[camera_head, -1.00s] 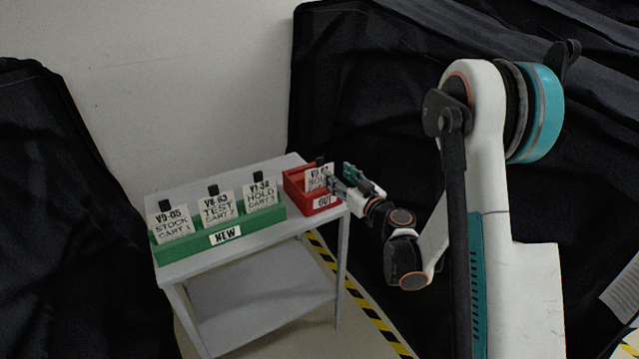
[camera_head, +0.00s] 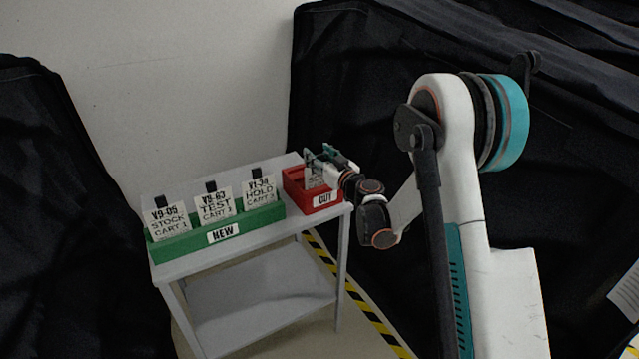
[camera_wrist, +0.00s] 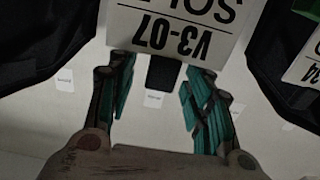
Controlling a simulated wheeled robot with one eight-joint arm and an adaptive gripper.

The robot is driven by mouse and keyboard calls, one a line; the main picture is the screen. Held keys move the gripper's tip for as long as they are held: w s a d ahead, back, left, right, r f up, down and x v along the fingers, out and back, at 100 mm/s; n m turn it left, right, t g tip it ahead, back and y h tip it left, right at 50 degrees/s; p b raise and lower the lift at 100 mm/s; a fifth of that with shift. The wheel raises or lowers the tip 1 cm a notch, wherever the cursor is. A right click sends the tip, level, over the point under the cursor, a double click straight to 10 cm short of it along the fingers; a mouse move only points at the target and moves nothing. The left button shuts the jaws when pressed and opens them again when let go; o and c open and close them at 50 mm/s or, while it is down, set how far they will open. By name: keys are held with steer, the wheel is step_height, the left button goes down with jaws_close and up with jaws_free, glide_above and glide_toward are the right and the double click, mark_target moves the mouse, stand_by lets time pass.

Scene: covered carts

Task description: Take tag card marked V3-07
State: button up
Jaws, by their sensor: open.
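The tag card marked V3-07 (camera_wrist: 170,30) shows upside down at the top of the wrist view, with a black tab (camera_wrist: 163,72) at its edge. In the head view the card (camera_head: 314,179) stands in the red OUT box (camera_head: 325,199), partly hidden by my gripper (camera_head: 321,157). In the wrist view my gripper (camera_wrist: 160,75) is open, with one finger on each side of the black tab. The fingers appear apart from the tab. I cannot tell the exact depth between fingers and tab.
A green NEW box (camera_head: 262,219) on the grey cart (camera_head: 185,268) holds cards V9-05 (camera_head: 168,222), V8-63 (camera_head: 214,205) and V1-34 (camera_head: 260,191). A white wall stands behind. Black covers (camera_head: 420,60) hang at both sides.

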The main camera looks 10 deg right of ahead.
steer(key=shift+c, duration=0.3)
steer(key=c, duration=1)
steer(key=shift+o, duration=0.2)
steer(key=shift+r, duration=0.1)
